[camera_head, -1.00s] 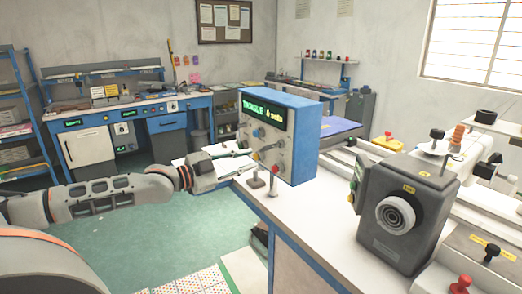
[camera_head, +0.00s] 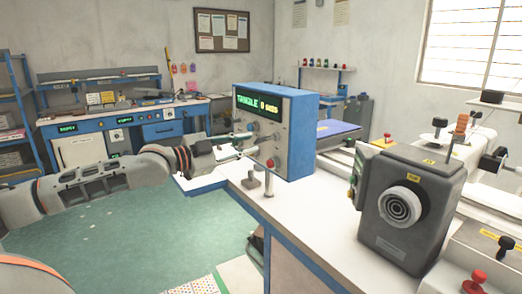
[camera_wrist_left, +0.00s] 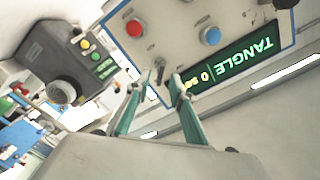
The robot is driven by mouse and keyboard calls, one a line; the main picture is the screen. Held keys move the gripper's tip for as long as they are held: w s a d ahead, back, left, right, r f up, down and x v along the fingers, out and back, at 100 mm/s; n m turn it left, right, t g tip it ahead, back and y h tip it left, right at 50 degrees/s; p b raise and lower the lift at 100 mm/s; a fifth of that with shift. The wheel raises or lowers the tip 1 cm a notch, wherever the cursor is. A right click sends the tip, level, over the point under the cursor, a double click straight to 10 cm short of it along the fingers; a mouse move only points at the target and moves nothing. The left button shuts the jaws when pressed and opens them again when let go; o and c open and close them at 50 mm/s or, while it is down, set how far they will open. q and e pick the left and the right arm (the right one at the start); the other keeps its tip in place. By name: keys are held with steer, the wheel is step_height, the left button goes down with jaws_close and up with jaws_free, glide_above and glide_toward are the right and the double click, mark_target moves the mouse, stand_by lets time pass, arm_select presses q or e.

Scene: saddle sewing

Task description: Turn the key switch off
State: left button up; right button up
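A blue control box (camera_head: 304,115) with a grey front panel and a green lit display reading "TANGLE" stands on the white bench. In the left wrist view the panel (camera_wrist_left: 180,20) carries a blue knob (camera_wrist_left: 210,36), a red button (camera_wrist_left: 134,28) and small metal fittings. A small metal piece (camera_wrist_left: 158,63), possibly the key switch, lies just beyond my left fingertips. My left gripper (camera_head: 254,145) is at the front of the panel; in the left wrist view its fingers (camera_wrist_left: 159,82) are spread with a gap between them. Contact cannot be told. My right gripper is out of view.
A dark grey machine housing (camera_head: 410,205) with a round dial stands to the right on the white bench (camera_head: 318,205). A short metal post (camera_head: 268,184) rises near the box. A blue workbench (camera_head: 150,130) stands behind. Green floor (camera_head: 130,235) is open at left.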

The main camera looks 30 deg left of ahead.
mark_target(256, 141)
arm_select(q)
steer(key=shift+w+d+b, duration=0.15)
steer(key=shift+w+b, duration=0.25)
steer(key=shift+w, duration=0.2)
steer(key=shift+w+d+b, duration=0.35)
steer(key=shift+w+b, duration=0.1)
steer(key=shift+w, duration=0.05)
steer(key=shift+w+d+r, duration=0.1)
steer(key=shift+w+r, duration=0.05)
steer(key=shift+w, duration=0.15)
steer(key=shift+w+d, duration=0.2)
steer(key=shift+w, duration=0.4)
steer(key=shift+w+d, duration=0.15)
steer(key=shift+w, duration=0.1)
jaws_close()
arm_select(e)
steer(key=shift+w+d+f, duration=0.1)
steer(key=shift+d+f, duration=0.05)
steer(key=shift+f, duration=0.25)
